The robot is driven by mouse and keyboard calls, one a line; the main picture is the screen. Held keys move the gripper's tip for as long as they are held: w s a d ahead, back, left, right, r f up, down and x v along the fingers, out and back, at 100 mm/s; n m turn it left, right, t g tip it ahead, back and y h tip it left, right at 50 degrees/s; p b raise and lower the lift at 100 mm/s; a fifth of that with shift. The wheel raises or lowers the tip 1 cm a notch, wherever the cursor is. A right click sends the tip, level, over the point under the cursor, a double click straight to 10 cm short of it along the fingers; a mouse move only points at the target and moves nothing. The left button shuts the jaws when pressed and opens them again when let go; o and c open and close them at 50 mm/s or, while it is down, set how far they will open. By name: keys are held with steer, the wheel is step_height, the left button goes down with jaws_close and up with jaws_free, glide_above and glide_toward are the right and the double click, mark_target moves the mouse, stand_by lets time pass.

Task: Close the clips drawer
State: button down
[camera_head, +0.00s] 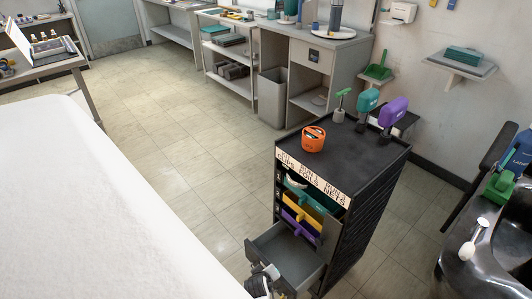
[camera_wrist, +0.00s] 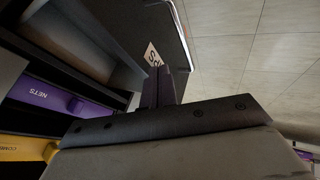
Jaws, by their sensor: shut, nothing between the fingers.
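A black drawer cabinet (camera_head: 370,190) stands right of centre in the head view. Its lowest visible drawer, a grey one (camera_head: 287,243), is pulled out toward the lower left and looks empty. I cannot read its name in the head view. In the wrist view the grey drawer (camera_wrist: 75,42) fills the upper left, and a white label (camera_wrist: 152,55) is only partly legible. My gripper (camera_head: 270,271) is at the outer front of the grey drawer. Its shut, empty fingers (camera_wrist: 164,82) are close to the drawer front; contact is unclear.
Above the open drawer are purple (camera_head: 299,221), yellow (camera_head: 303,211) and teal (camera_head: 311,198) drawers. An orange tub (camera_head: 313,139) stands on top. A white bed (camera_head: 90,210) lies left; floor between is clear.

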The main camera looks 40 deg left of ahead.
steer(key=shift+w, duration=0.2)
steer(key=w+d+b, duration=0.1)
steer(key=w, duration=1.2)
